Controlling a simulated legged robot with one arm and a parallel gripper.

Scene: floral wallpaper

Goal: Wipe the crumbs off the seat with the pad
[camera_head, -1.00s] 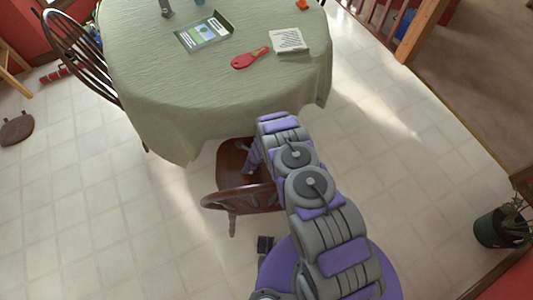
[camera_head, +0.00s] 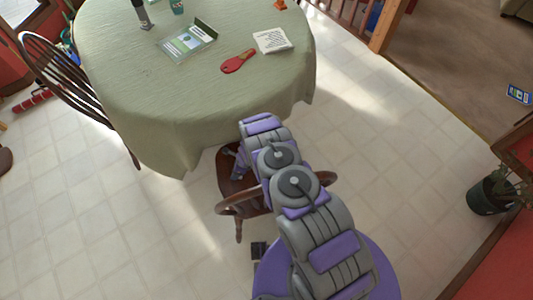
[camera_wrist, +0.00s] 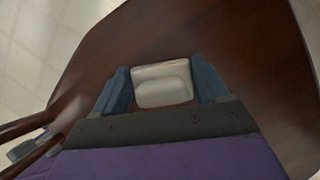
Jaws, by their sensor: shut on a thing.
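My gripper (camera_wrist: 162,78) is shut on a pale cream pad (camera_wrist: 163,90), with one blue-grey finger on each side of it. In the wrist view the pad is over the dark brown wooden seat (camera_wrist: 240,50); I cannot tell whether it touches. The chair's seat (camera_head: 232,173) also shows in the head view, beside the table, partly hidden by my arm. The pad is hidden there. I can make out no crumbs on the visible part of the seat.
The round table (camera_head: 130,100) with a green cloth stands just beyond the chair. A red paddle (camera_head: 236,63), a booklet (camera_head: 188,40) and a paper block (camera_head: 271,40) lie on it. A second chair (camera_head: 65,75) is at left, a potted plant (camera_head: 490,192) at right. Tiled floor around is mostly clear.

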